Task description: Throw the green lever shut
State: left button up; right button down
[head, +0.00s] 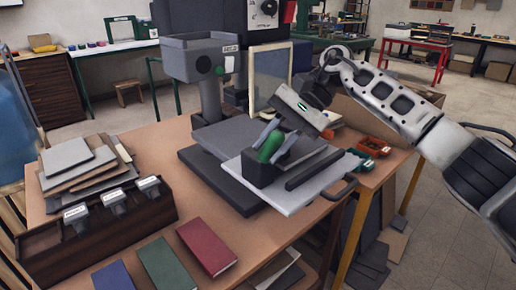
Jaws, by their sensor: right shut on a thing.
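The green lever (270,146) is a short, rounded green grip. It stands up, slightly tilted, from a dark block on a pale plate (300,196) that lies on the dark grey base (222,186) of a machine. My right gripper (272,152) reaches in from the right and is shut on the green lever, one grey finger on each side of it. The fingers and block hide the lever's lower end. My left gripper is not in view.
A grey machine head on a post (204,62) rises behind the base. A framed clear panel (270,76) stands behind my right gripper. A dark bar (314,167) lies on the plate. A wooden rack (98,232), stacked sheets (72,158) and a red book (206,246) occupy the left and front.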

jog(key=shift+w+d+g+y, duration=0.3)
jog(key=shift+d+g+y, duration=0.1)
jog(key=shift+y, duration=0.4)
pick_arm(q)
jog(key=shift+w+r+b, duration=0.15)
jog(key=shift+b, duration=0.15)
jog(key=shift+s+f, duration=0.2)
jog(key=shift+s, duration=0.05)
pick_arm(e)
jog(key=shift+d, duration=0.1)
jog(key=c, duration=1.1)
grip_release()
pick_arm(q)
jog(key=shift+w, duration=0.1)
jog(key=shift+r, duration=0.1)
pick_arm(e)
jog(key=shift+v, duration=3.8)
jog(key=shift+d+f, duration=0.1)
